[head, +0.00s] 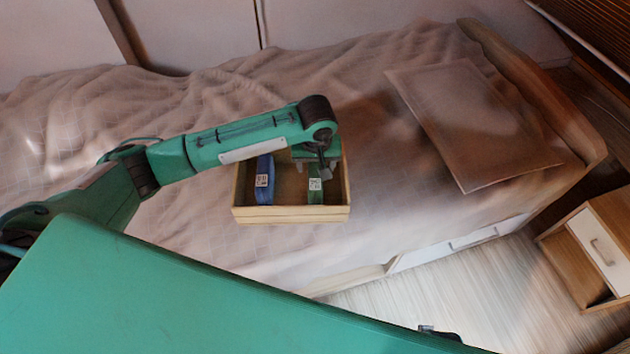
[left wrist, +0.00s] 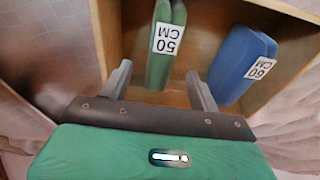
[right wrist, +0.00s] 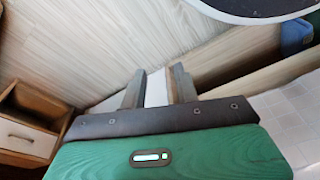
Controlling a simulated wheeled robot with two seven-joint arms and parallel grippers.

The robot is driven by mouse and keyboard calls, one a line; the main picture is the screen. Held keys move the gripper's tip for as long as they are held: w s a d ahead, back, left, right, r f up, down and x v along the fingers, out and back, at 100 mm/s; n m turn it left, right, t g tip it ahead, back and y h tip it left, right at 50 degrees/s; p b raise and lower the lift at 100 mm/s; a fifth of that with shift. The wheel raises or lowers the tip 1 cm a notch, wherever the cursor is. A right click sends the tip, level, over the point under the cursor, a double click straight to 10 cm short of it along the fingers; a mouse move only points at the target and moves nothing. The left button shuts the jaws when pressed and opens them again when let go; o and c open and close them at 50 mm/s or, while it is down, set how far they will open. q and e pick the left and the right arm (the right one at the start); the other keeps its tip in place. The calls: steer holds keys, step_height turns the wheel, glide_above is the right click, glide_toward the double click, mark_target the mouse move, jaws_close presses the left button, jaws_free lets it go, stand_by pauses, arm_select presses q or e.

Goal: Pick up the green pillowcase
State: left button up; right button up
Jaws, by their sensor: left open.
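The green pillowcase (head: 315,188) is a folded bundle with a white 50 CM label. It stands in the right part of a wooden box (head: 290,215) on the bed. My left gripper (head: 322,165) is over the box, just above the pillowcase, and hides part of it. In the left wrist view the pillowcase (left wrist: 166,50) lies ahead, between the lines of the two open fingers (left wrist: 160,85), with nothing held. My right gripper (right wrist: 157,85) shows two parted fingers in the right wrist view, low beside the bed, with nothing visible between them but the floor and a white strip.
A blue bundle (head: 264,180) labelled 60 CM stands left of the green one in the same box; it also shows in the left wrist view (left wrist: 243,65). A brown pillow (head: 470,120) lies at the bed's right. A nightstand (head: 595,245) stands at lower right.

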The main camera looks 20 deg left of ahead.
mark_target(315, 173)
arm_select(q)
steer(key=f, duration=0.2)
steer(key=shift+w+f, duration=0.2)
steer(key=shift+f, duration=0.15)
steer(key=f, duration=0.4)
steer(key=shift+w+a+f+b, duration=0.15)
steer(key=shift+w+a+b, duration=0.1)
steer(key=shift+b, duration=0.1)
steer(key=shift+f, duration=0.35)
arm_select(e)
steer(key=r, duration=0.3)
steer(key=shift+w+a, duration=0.1)
steer(key=shift+w, duration=0.3)
arm_select(q)
steer(key=c, duration=1.1)
arm_select(e)
steer(key=shift+s+f, duration=0.2)
steer(key=shift+s, duration=0.1)
